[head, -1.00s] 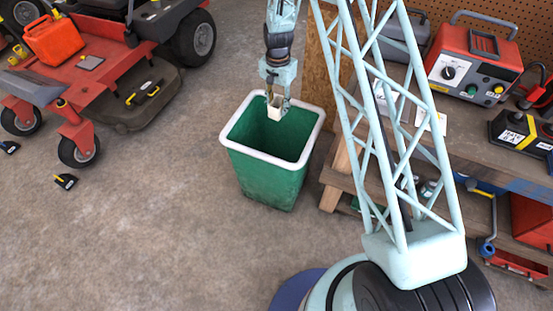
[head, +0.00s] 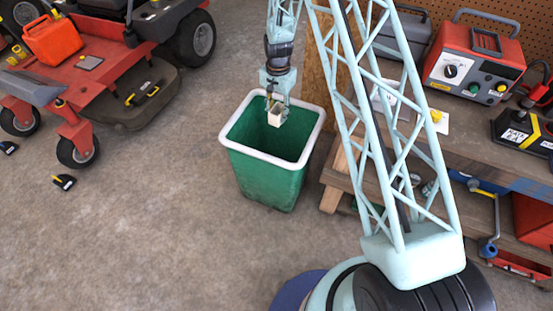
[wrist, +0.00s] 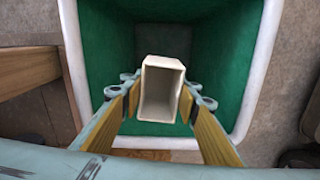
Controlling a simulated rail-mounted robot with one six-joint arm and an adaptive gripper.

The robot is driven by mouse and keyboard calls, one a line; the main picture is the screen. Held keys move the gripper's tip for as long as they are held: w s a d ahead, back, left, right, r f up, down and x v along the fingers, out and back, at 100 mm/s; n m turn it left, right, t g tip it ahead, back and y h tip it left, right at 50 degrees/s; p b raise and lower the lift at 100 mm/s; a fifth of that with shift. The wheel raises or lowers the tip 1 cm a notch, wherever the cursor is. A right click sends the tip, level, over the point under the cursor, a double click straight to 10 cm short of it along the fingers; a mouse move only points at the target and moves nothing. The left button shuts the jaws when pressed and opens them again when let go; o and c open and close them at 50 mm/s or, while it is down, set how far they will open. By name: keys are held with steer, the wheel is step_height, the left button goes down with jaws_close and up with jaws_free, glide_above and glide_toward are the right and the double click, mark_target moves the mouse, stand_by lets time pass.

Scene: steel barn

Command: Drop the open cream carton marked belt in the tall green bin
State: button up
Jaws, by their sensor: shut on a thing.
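The open cream carton (head: 275,116) is in my gripper (head: 277,108), above the mouth of the tall green bin (head: 266,183). In the wrist view my gripper (wrist: 161,104) is shut on the carton's two sides. The carton (wrist: 162,88) shows its open top and looks empty inside. No belt marking can be read on it. In the wrist view the bin's white rim (wrist: 256,85) lies around and below the carton, with the green inside walls and floor beneath it. I cannot tell exactly how far the carton is above the rim.
A wooden workbench (head: 465,135) stands right of the bin, with a red machine (head: 473,62) on it. A red mower (head: 90,75) stands at the left. Small dark items lie on the floor by it. The concrete floor left of the bin is clear.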

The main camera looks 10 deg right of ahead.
steer(key=o, duration=0.8)
steer(key=shift+r, duration=0.15)
step_height(320, 180, up, 12)
stand_by(0.6)
stand_by(0.9)
